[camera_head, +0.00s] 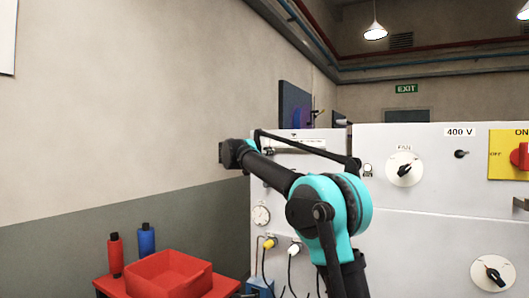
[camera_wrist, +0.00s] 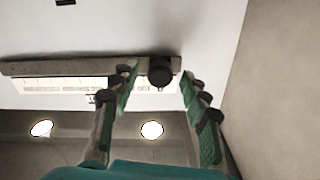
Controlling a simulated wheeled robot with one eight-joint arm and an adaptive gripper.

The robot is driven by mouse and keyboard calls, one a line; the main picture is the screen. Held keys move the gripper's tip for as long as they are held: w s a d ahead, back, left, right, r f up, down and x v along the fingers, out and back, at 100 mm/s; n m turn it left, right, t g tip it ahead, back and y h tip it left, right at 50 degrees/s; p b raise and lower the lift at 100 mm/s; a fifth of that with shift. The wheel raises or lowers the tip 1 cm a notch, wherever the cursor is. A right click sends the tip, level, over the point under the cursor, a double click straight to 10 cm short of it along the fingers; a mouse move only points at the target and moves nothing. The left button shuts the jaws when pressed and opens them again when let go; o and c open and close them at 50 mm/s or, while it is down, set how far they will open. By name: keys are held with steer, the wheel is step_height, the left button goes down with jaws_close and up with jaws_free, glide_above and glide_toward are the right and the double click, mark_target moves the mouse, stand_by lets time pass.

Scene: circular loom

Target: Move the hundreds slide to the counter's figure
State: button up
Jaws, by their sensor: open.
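In the wrist view a dark round knob (camera_wrist: 160,70) sits on a grey rail (camera_wrist: 60,66) fixed to a white panel. It looks like the slide's knob, but no hundreds label is legible. My gripper (camera_wrist: 159,73) is open, with one finger on each side of the knob. Gaps show between the fingers and the knob. In the head view my arm crosses in front of the panel, and I cannot make out the gripper there. I cannot pick out the counter's figure in either view.
The white cabinet (camera_head: 420,225) carries a FAN dial (camera_head: 404,169), a red switch on yellow (camera_head: 520,155) and a lower dial (camera_head: 493,273). Plugs with cables (camera_head: 270,243) hang at lower left. A red tray (camera_head: 168,275) and red and blue bottles stand left, near the wall.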

steer(key=shift+w+d, duration=0.15)
steer(key=shift+w, duration=0.15)
steer(key=shift+c, duration=0.4)
jaws_close()
